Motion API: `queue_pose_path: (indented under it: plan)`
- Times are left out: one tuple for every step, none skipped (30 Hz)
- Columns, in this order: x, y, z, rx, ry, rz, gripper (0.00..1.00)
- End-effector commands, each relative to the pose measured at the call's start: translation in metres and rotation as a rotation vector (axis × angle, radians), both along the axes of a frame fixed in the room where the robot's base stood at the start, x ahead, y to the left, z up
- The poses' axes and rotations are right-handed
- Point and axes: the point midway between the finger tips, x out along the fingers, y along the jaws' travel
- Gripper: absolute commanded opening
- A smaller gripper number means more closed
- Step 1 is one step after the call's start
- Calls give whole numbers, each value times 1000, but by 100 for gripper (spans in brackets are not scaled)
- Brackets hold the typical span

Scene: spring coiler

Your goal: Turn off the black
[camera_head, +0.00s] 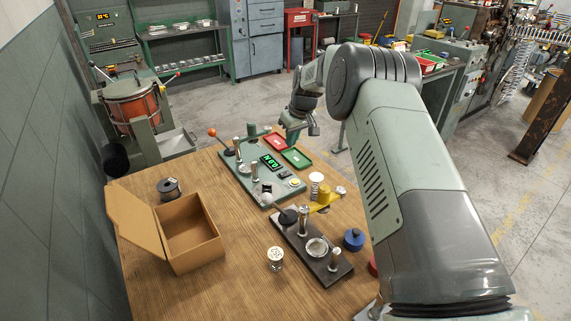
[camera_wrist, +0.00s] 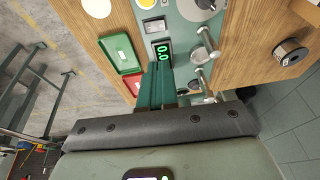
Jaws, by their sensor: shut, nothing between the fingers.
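My gripper (camera_head: 292,139) is at the far end of the table by the trays. Its green fingers (camera_wrist: 156,72) are shut and empty, near the display in the wrist view.
A red tray (camera_head: 275,141) and a green tray (camera_head: 297,157) lie beside my gripper. An open cardboard box (camera_head: 191,225) and a wire spool (camera_head: 169,187) stand at left. The front left wood is clear.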

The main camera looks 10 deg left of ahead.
Motion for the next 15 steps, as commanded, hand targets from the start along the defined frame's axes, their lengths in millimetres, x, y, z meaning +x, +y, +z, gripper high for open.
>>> queue_pose_path:
  plan:
    - [0,1,-3,-1,1,0,0]
    - [0,1,-5,0,1,0,0]
    - [1,2,-8,-1,2,0,0]
    - [1,3,-12,-1,2,0,0]
    - [2,4,-16,-1,3,0,0]
    - [3,5,-23,-1,3,0,0]
    - [4,6,-28,-2,3,0,0]
    - [5,8,-34,-1,3,0,0]
    - [6,10,-43,-2,3,0,0]
    - [8,11,-49,-1,3,0,0]
    - [8,13,-56,-2,3,0,0]
    - [10,15,-64,-2,3,1,0]
    - [11,17,-70,-2,3,1,0]
    - [12,18,-77,-1,2,1,0]
    - [14,20,-83,-1,1,0,0]
